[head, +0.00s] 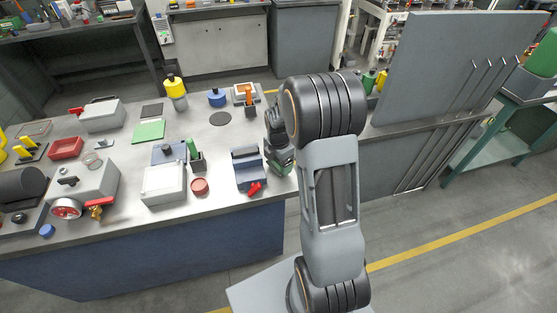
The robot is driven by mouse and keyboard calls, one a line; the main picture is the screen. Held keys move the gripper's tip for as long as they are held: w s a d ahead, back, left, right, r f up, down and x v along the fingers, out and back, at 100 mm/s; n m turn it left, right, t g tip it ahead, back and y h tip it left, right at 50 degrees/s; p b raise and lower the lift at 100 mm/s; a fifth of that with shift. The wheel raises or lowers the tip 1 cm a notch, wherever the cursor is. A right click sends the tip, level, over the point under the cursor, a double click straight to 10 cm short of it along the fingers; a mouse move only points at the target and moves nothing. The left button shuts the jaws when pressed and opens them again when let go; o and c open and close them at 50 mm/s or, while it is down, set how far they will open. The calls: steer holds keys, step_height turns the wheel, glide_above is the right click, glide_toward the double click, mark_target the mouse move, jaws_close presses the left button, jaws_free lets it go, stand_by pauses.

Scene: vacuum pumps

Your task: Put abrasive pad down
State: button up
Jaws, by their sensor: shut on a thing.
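My gripper (279,150) is over the right end of the workbench, at the left of my arm's large black joint. It is small in the head view and its fingers are partly hidden. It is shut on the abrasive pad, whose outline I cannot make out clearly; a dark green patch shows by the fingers. I cannot tell whether the pad touches anything below. The grey bench top (222,142) is beneath and to the left. A flat bright green piece (149,131) lies on the bench at the middle left.
Close left of my gripper are a blue-grey holder (246,168) and a red item (254,189). A dark round disc (220,118) lies farther back. Grey boxes, a pump with a red handwheel (66,209) and a yellow-topped bottle (175,90) crowd the bench. A grey upright panel (455,65) stands right.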

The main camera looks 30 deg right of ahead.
steer(key=shift+f, duration=0.2)
stand_by(0.3)
steer(key=shift+f+b, duration=0.6)
steer(key=shift+f, duration=0.25)
stand_by(0.3)
steer(key=o, duration=0.8)
step_height(320, 180, up, 14)
steer(key=shift+f+b, duration=0.1)
steer(key=shift+b, duration=0.55)
steer(key=shift+c, duration=0.6)
jaws_close()
